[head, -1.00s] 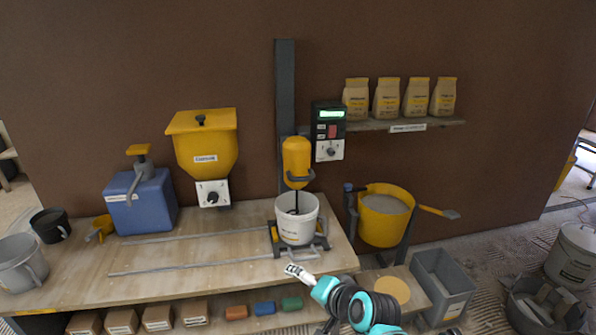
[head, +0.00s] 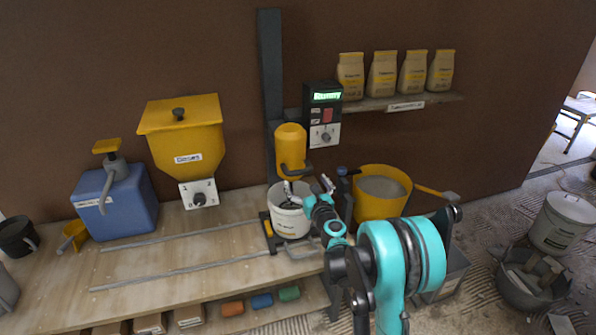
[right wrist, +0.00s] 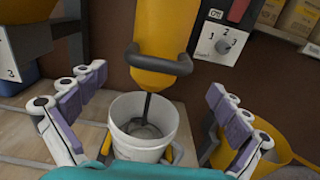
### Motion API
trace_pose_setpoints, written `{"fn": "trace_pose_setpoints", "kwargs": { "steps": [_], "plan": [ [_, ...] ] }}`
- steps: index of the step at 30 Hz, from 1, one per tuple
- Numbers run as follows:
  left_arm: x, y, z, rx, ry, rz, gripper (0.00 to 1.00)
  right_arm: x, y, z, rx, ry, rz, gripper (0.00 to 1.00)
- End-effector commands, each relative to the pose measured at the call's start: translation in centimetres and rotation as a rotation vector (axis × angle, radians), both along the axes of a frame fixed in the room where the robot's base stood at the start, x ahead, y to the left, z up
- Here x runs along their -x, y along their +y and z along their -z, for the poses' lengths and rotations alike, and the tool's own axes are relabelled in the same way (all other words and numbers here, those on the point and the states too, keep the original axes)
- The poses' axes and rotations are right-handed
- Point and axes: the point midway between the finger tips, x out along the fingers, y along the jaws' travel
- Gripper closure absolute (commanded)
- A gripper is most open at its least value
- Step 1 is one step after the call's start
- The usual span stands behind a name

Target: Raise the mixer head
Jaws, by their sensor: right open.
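The yellow mixer head (head: 291,150) hangs on a dark upright post (head: 270,90) at the back of the bench. Its dark handle (right wrist: 157,62) curves across the front of the yellow body in the right wrist view. The stirring rod (right wrist: 146,104) reaches down into the white bucket (head: 288,222), which stands on the bench below. My right gripper (head: 308,188) is open in front of the mixer, above the bucket's rim. In the right wrist view its fingers (right wrist: 155,105) stand wide apart on either side of the bucket, with nothing between them touching. My left gripper is not in view.
A control box (head: 324,115) with a lit display and dial is right of the mixer. A yellow tub (head: 381,198) stands close to the right of my arm. A yellow hopper (head: 186,140) and a blue container (head: 116,204) are at the left.

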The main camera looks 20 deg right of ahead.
Motion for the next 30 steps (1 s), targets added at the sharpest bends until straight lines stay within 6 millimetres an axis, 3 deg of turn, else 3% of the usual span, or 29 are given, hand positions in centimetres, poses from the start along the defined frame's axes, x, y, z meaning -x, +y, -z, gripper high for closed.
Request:
{"fn": "trace_pose_setpoints", "kwargs": {
  "steps": [9,21,27,30],
  "plan": [
    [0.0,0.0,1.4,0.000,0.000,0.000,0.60,-4.9,0.2,0.1,0.004,0.000,-0.002,0.00],
    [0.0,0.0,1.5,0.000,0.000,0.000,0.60,-5.9,0.3,-0.1,0.006,0.000,-0.002,0.00],
    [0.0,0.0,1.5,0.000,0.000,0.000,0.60,-5.9,0.3,-0.1,0.006,0.000,-0.002,0.53],
    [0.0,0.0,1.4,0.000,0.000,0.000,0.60,-5.9,0.3,-0.1,0.006,0.000,-0.002,0.56]
  ]
}}
